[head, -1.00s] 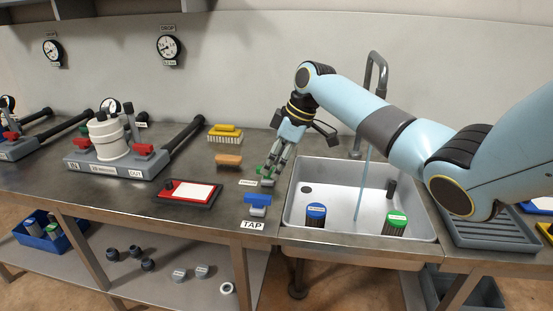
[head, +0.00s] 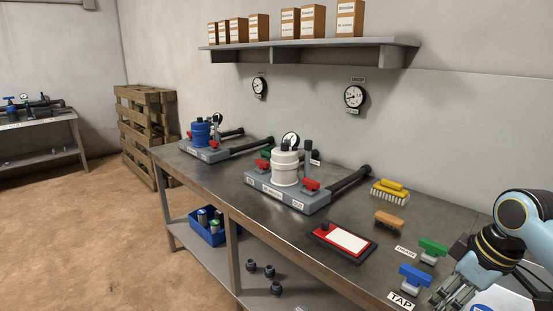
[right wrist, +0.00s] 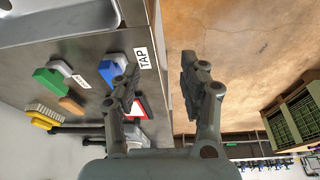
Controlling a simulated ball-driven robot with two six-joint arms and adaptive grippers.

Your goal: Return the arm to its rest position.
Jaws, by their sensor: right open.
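My right arm comes in at the lower right of the head view. Its gripper (head: 462,290) is near the bench's front edge, beside the blue-handled valve (head: 414,277) at the TAP label (head: 401,300). In the right wrist view the gripper (right wrist: 165,80) has its fingers spread, with nothing between them. The green-handled valve (head: 432,250) stands on the bench behind the blue one. Both valves also show in the right wrist view, the blue (right wrist: 112,72) and the green (right wrist: 52,80). My left gripper is not in view.
The bench (head: 340,200) holds a white filter unit (head: 285,168), a blue filter unit (head: 201,134), a red-framed clipboard (head: 342,241), an orange sponge (head: 389,220) and a yellow brush (head: 389,191). A shelf with boxes (head: 310,46) is on the wall. Open floor (head: 90,230) lies left.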

